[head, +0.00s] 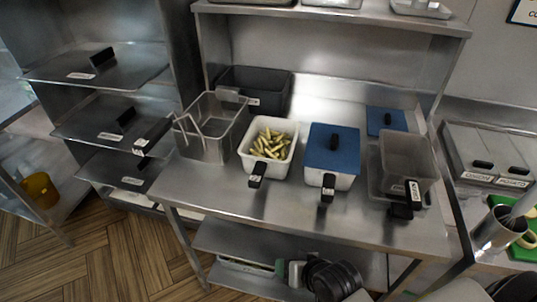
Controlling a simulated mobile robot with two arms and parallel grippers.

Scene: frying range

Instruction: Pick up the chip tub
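The chip tub (246,150) is a white, open, square tub filled with pale yellow chips (270,144). It stands upright on the steel table (285,208), left of a white tub with a blue lid (332,148). A black handle (257,173) with a small label sticks out from its front side. Its top is uncovered and nothing is touching the handle.
A wire fry basket (208,135) stands close left of the tub, with a dark bin (262,88) behind. A clear grey tub (407,160) stands at the right. The table's front strip is clear.

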